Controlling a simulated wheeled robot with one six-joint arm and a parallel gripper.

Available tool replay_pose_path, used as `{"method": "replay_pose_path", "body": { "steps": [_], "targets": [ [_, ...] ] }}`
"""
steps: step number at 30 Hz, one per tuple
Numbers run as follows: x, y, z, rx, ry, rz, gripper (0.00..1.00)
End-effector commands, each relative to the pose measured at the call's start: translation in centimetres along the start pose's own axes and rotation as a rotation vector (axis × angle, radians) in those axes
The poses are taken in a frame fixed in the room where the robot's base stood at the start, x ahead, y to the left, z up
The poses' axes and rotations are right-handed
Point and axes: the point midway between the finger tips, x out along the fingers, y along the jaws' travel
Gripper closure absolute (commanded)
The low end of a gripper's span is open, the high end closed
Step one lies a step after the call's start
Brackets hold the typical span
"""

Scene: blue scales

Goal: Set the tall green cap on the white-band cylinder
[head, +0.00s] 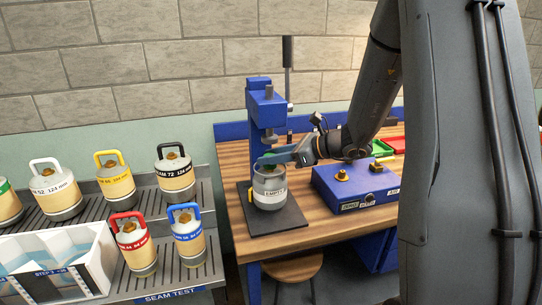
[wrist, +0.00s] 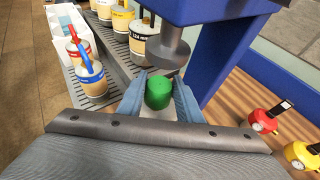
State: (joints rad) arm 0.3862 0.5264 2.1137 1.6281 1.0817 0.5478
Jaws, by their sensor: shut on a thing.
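My gripper (head: 283,156) is shut on a green cap (wrist: 158,92), which sits upright between the two fingertips in the wrist view. In the head view a grey cylinder with a white band marked EMPTY (head: 269,197) stands upright on a dark plate (head: 290,219) in front of a blue press (head: 261,110). My gripper is at the top of this cylinder, and only a little green shows there. A pale surface shows under the cap in the wrist view. I cannot tell whether the cap touches the cylinder.
The press's grey ram (wrist: 168,48) is close beyond the cap. A blue box with brass fittings (head: 354,187) stands right of the plate. Several handled cylinders stand on a ribbed rack (head: 188,278) at left, by a white bin (head: 97,262). A stool (head: 292,268) is below the table.

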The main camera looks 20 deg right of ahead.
Motion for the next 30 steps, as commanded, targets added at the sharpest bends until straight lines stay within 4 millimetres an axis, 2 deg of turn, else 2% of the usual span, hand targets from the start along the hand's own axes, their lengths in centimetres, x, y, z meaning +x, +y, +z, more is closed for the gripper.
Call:
{"method": "replay_pose_path", "body": {
  "steps": [11, 12, 15, 16, 25, 30],
  "targets": [
    [0.1, 0.0, -0.1, 0.0, 0.0, 0.0, 0.89],
    [0.1, 0.0, -0.1, 0.0, 0.0, 0.0, 0.65],
    [0.0, 0.0, -0.1, 0.0, 0.0, 0.0, 0.48],
    [0.1, 0.0, -0.1, 0.0, 0.0, 0.0, 0.46],
    [-0.1, 0.0, -0.1, -0.001, 0.0, -0.001, 0.46],
    [-2.0, -0.2, -0.2, -0.001, -0.001, -0.005, 0.46]
  ]
}}
